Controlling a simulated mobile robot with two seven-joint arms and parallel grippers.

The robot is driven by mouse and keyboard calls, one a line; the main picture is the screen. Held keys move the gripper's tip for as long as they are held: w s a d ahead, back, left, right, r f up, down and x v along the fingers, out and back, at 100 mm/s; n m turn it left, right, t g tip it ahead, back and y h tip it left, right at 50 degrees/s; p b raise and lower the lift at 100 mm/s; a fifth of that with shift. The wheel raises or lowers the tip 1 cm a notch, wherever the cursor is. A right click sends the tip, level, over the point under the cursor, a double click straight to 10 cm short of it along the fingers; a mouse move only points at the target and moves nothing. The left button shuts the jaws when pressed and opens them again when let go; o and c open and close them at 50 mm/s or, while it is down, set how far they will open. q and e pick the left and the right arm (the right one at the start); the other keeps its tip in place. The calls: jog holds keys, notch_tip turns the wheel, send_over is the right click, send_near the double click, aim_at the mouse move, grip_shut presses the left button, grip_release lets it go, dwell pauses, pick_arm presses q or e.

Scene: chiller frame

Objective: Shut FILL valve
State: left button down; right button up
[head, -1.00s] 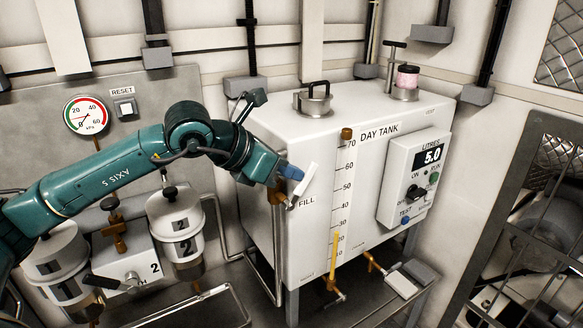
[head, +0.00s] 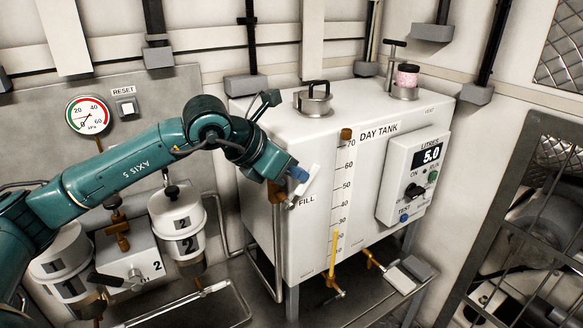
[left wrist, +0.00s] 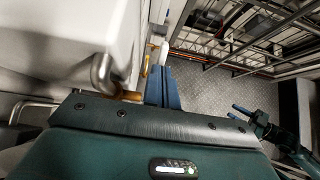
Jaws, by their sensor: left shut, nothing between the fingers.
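The FILL valve's brass body (head: 277,194) sits at the left front edge of the white day tank (head: 265,150), beside the FILL label. A white lever (head: 313,180) stands tilted there, just right of my fingertips. My left gripper (head: 299,174) is shut and empty, its blue fingers close against the lever; I cannot tell whether they touch. In the left wrist view the blue fingers (left wrist: 163,88) point away beside brass fitting (left wrist: 132,96) and a bent metal pipe (left wrist: 104,74). My right gripper (left wrist: 241,109) shows small at the right of that view; its jaw opening is unclear.
The tank's control box (head: 412,180) reads 5.0 litres. A brass outlet valve (head: 372,260) is low on the tank front. White filter canisters (head: 176,225) and a pressure gauge (head: 88,115) are left, under and behind my arm. A metal grille (head: 530,220) stands right.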

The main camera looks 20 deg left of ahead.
aim_at(309, 171)
pick_arm(q)
jog(key=shift+w+d+r+g+p, duration=0.15)
jog(key=shift+w+d+g+p, duration=0.2)
jog(key=shift+p, duration=0.3)
jog(key=shift+w+d+g+y+p, duration=0.2)
jog(key=shift+g+y+p, duration=0.35)
jog(key=shift+y+p, duration=0.2)
jog(key=shift+w+d+f+g+y+p, duration=0.25)
jog(key=shift+w+f+g+p, duration=0.1)
jog(key=shift+g, duration=0.15)
jog(key=shift+w+f, duration=0.1)
jog(key=shift+f, duration=0.15)
jog(key=shift+w+d+f+b, duration=0.15)
jog(key=shift+w+f+b, duration=0.05)
jog(key=shift+b, duration=0.15)
pick_arm(e)
jog(key=shift+s+d+r+n, duration=0.15)
jog(key=shift+r+n, duration=0.25)
jog(key=shift+r, duration=0.25)
pick_arm(q)
jog(key=shift+w, duration=0.1)
pick_arm(e)
jog(key=shift+r, duration=0.2)
